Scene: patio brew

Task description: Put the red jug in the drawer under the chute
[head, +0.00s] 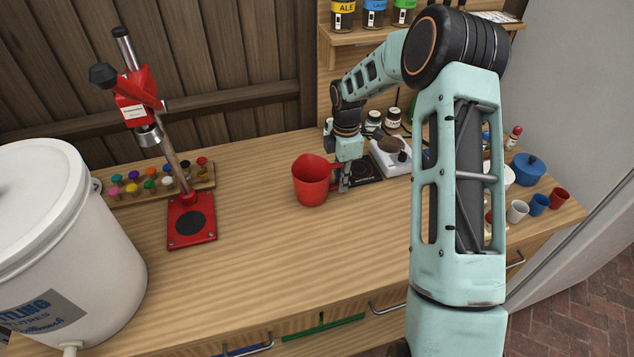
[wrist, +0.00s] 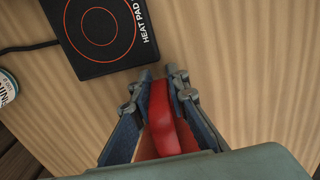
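The red jug (head: 311,184) is upright at the middle of the wooden counter, its handle toward the right. My gripper (head: 344,186) is at that handle, pointing down. In the wrist view, the fingers of my gripper (wrist: 161,76) are close on both sides of the red jug's handle (wrist: 163,120) and appear shut on it. I cannot tell if the jug's base touches the counter. Drawer fronts run along the counter's front edge, one with a green strip (head: 322,327) and one with a blue strip (head: 243,349). I cannot make out a chute.
A black heat pad (wrist: 98,33) lies beside my gripper. A white scale (head: 390,158) is behind it. A red bottle capper (head: 190,222) and a white fermenting bucket (head: 70,250) stand left. Cups (head: 539,204) and a blue pot (head: 528,168) stand right. The front middle counter is clear.

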